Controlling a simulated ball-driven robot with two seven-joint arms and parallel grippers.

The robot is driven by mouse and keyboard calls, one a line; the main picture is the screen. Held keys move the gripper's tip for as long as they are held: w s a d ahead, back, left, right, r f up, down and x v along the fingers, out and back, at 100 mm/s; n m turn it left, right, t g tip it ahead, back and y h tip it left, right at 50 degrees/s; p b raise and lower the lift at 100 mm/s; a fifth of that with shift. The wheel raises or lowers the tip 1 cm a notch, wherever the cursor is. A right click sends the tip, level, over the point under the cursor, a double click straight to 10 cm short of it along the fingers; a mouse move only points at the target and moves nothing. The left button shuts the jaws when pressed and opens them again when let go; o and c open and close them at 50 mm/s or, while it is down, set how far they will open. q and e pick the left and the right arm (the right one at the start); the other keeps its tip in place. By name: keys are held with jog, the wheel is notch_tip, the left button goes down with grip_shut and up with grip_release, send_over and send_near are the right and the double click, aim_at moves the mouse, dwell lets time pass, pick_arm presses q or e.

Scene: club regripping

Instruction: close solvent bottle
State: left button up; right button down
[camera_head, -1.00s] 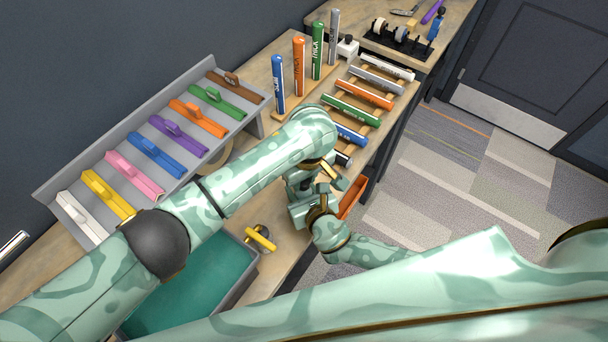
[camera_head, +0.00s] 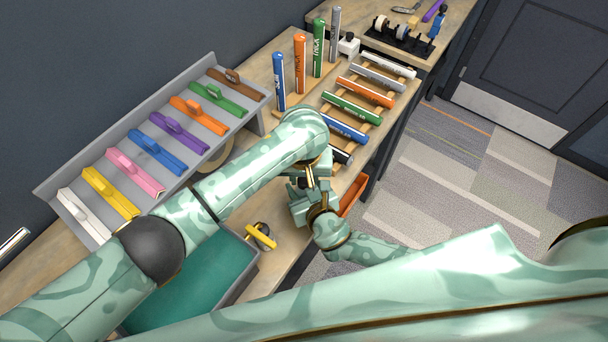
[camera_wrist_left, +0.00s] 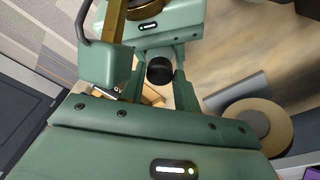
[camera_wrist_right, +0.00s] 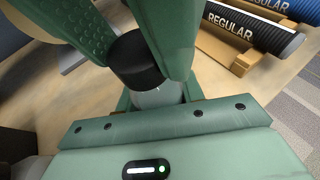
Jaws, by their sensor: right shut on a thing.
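The solvent bottle's pale body (camera_wrist_right: 160,97) shows in the right wrist view, with my right gripper (camera_head: 304,199) shut on it. A black cap (camera_wrist_right: 137,61) sits over the bottle's top; whether it is seated fully I cannot tell. My left gripper (camera_head: 308,181) has its two fingers on either side of the cap, coming from above. In the left wrist view the black cap (camera_wrist_left: 160,70) lies between these fingers, which look slightly apart from it. In the head view my arms hide the bottle and cap.
A rack (camera_head: 252,124) of coloured clips stands at the left. A teal-lined tray (camera_head: 238,289) and a yellow-handled tool (camera_head: 262,237) lie nearer. Grips lie on a wooden rack (camera_head: 383,121), with upright tubes behind. An orange tray (camera_head: 353,195) is close right of my grippers.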

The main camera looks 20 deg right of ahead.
pick_arm(q)
jog(key=shift+o, duration=1.2)
jog(key=shift+r, duration=2.3)
jog(key=shift+c, duration=0.3)
notch_tip(320, 180, up, 3)
jog(key=n+g, duration=0.1)
jog(key=n, duration=0.5)
jog(key=shift+w+n, duration=0.15)
jog(key=shift+n, duration=0.25)
